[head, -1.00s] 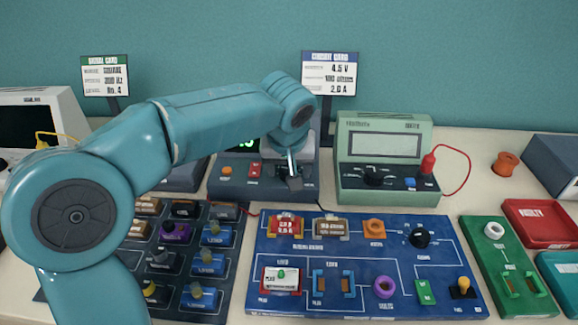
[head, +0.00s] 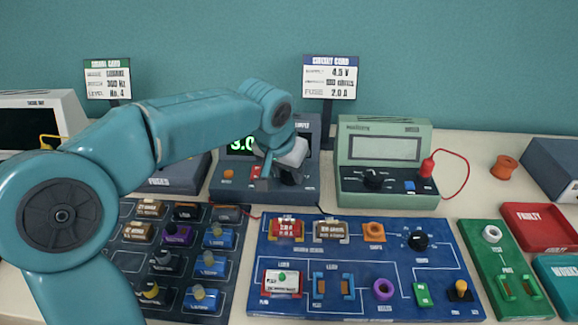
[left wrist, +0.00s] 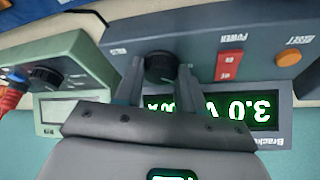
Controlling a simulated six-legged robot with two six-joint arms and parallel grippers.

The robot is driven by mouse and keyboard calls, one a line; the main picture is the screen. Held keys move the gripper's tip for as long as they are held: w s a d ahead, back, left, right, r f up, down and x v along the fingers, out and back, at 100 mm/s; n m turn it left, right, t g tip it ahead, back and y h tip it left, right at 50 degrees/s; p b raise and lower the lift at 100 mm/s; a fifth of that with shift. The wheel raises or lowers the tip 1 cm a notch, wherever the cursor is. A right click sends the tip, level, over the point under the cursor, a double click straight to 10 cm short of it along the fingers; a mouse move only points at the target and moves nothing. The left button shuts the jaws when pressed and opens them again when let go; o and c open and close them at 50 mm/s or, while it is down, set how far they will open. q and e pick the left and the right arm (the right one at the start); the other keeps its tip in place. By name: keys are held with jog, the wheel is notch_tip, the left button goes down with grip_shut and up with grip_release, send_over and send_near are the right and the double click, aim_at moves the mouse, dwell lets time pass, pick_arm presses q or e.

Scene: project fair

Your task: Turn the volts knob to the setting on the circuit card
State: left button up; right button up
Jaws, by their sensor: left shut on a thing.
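The power supply (head: 225,189) is a dark grey box at the back middle of the bench. Its green display (head: 240,145) is partly hidden by my arm in the head view; in the left wrist view the display (left wrist: 238,106) appears upside down and reads 3.0 V. My left gripper (head: 291,178) is at the front of the supply. In the left wrist view its two fingers (left wrist: 160,85) are shut on the dark round volts knob (left wrist: 160,66), one on each side. The circuit card (head: 330,77) stands behind and reads 4.5 V, with fuse 2.0 A. My right gripper is not in view.
A green multimeter (head: 386,201) with a red probe (head: 427,167) stands just right of the supply. A blue circuit board (head: 340,257) lies in front, with a dark parts tray (head: 187,232) to its left. A red faulty bin (head: 541,225) is at the right.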

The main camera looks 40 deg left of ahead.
pick_arm(q)
jog(key=m, duration=0.1)
jog(key=m+h+p, duration=0.1)
jog(key=m, duration=0.1)
jog(key=shift+a+r+m+p, duration=0.15)
jog(key=shift+a+m+p, duration=0.05)
jog(key=shift+m+p, duration=0.1)
jog(key=shift+w+a+m+h+p, duration=0.1)
jog(key=shift+m+h+p, duration=0.6)
jog(key=shift+m, duration=1.1)
jog(key=o, duration=1)
jog(key=shift+o, duration=0.2)
jog(key=p+v, duration=0.2)
jog(key=v, duration=1.4)
jog(key=shift+w+a, duration=0.25)
